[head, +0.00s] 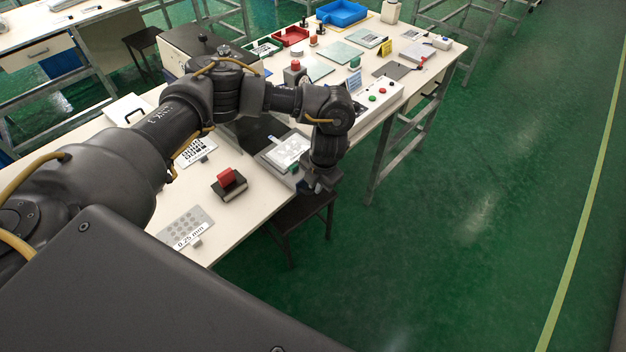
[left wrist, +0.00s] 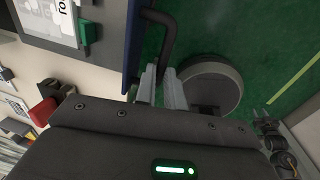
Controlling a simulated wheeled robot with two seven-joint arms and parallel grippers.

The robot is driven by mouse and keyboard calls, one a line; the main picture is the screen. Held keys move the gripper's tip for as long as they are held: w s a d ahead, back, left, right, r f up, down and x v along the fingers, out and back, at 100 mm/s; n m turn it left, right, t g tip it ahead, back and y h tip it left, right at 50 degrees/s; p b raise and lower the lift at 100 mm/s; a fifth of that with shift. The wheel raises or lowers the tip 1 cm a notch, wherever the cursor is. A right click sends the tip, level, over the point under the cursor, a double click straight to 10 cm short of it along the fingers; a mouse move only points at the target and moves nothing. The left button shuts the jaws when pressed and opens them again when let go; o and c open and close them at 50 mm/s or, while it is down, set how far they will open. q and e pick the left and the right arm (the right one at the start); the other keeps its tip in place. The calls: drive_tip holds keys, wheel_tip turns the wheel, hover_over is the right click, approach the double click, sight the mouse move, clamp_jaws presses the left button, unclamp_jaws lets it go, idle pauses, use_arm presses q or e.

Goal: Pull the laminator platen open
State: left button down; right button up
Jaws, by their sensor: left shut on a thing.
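The laminator platen shows at the table's front edge in the head view, with a pale keypad film (head: 288,151) on it. In the left wrist view the platen's blue front edge (left wrist: 131,45) and a green piece (left wrist: 89,31) beside the film show. A black bar handle (left wrist: 167,32) stands out from that edge. My left gripper (head: 318,184) is at the platen's front edge. In the left wrist view its two fingers (left wrist: 162,84) are shut on the handle. The head view hides the grip behind the wrist.
A white control box with coloured buttons (head: 371,100) stands right of the platen. A red-handled block (head: 229,184) and a dotted sheet (head: 186,226) lie on the table to the left. A dark stool (head: 300,211) stands below the table edge. The green floor (head: 440,240) at right is clear.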

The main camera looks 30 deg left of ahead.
use_arm(q)
drive_tip(key=c, duration=1.5)
unclamp_jaws()
drive_tip(key=shift+r, duration=0.1)
wheel_tip(320, 180, up, 10)
drive_tip(key=d, duration=0.1)
drive_tip(key=shift+s+d+r+b, duration=0.2)
drive_tip(key=shift+s+d+b, duration=0.1)
drive_tip(key=shift+d, duration=0.1)
drive_tip(key=shift+w, duration=0.1)
